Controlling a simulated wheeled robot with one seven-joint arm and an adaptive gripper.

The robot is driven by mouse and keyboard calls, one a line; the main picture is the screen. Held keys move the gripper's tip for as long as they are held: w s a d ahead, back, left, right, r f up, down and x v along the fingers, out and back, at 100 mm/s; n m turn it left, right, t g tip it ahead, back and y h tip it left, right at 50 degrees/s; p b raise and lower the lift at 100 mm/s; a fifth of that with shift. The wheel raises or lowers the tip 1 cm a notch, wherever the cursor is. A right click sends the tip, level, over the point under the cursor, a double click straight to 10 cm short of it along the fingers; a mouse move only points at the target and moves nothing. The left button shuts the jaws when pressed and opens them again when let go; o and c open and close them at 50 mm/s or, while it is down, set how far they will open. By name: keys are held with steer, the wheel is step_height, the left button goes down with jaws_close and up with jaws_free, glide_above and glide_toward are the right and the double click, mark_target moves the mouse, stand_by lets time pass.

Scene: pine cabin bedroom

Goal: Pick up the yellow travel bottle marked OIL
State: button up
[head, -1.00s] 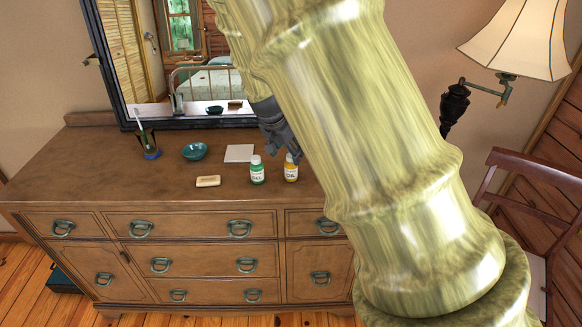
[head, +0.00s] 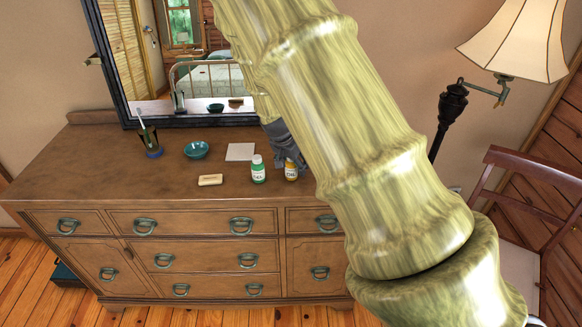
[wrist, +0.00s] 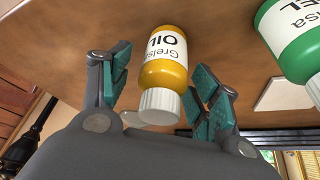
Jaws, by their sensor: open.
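The yellow travel bottle marked OIL (wrist: 164,68) has a white cap and label. It stands on the dresser top, and in the head view (head: 291,172) my gripper partly covers it. My gripper (wrist: 165,85) is open, with its teal-padded fingers on either side of the bottle. The right finger is very near the bottle's side; I cannot tell whether it touches. In the head view my gripper (head: 287,158) is at the bottle. A green bottle marked GEL (head: 258,171) stands just left of it and shows at the upper right of the wrist view (wrist: 292,42).
On the dresser (head: 105,175) are a bar of soap (head: 210,180), a teal bowl (head: 196,150), a pale square (head: 240,152) and a toothbrush cup (head: 150,142). A mirror (head: 120,60) stands behind. A lamp (head: 510,45) and chair (head: 510,200) are at right.

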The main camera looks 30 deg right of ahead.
steer(key=c, duration=1.1)
steer(key=shift+c, duration=0.2)
